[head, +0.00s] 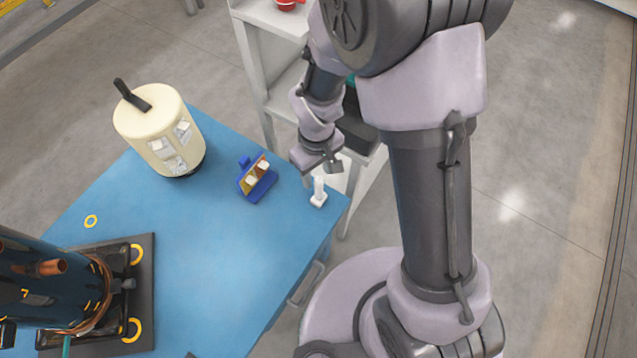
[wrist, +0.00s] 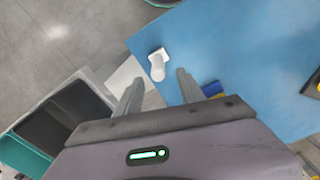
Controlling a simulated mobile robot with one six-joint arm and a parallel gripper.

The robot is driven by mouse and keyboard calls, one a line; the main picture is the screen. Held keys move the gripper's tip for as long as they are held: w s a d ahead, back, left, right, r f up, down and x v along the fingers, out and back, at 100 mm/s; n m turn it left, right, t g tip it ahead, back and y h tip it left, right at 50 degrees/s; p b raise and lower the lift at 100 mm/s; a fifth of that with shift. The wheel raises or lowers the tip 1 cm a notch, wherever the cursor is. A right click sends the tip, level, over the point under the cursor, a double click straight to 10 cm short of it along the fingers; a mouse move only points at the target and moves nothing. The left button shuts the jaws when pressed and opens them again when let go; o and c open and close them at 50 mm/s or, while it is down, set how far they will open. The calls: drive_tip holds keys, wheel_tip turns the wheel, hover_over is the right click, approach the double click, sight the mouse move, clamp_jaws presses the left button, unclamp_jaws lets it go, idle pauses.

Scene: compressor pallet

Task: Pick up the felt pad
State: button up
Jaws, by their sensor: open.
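A small white piece (head: 319,192), a rounded stem on a flat square foot, stands at the table's right corner. In the wrist view the white piece (wrist: 157,63) lies just beyond the fingertips, between their lines. I cannot tell for sure whether it is the felt pad. A blue holder (head: 262,188) with white and yellowish pieces stands to its left on the table. My gripper (head: 331,164) is above the table's corner, close to the white piece. In the wrist view my gripper (wrist: 158,84) is open, with nothing between its fingers.
A light shelf unit (head: 252,62) stands behind the table's right corner. The table's middle is clear.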

sight(319, 192)
wheel_tip(319, 192, down, 5)
drive_tip(key=shift+f+b, duration=0.1)
drive_tip(key=shift+b, duration=0.7)
drive_tip(key=f+b, duration=0.1)
drive_tip(key=f, duration=0.1)
drive_tip(key=f+b, duration=0.2)
drive_tip(key=f, duration=0.1)
drive_tip(key=shift+s+d+f, duration=0.1)
drive_tip(key=shift+d+f, duration=0.05)
drive_tip(key=shift+d, duration=0.05)
clamp_jaws()
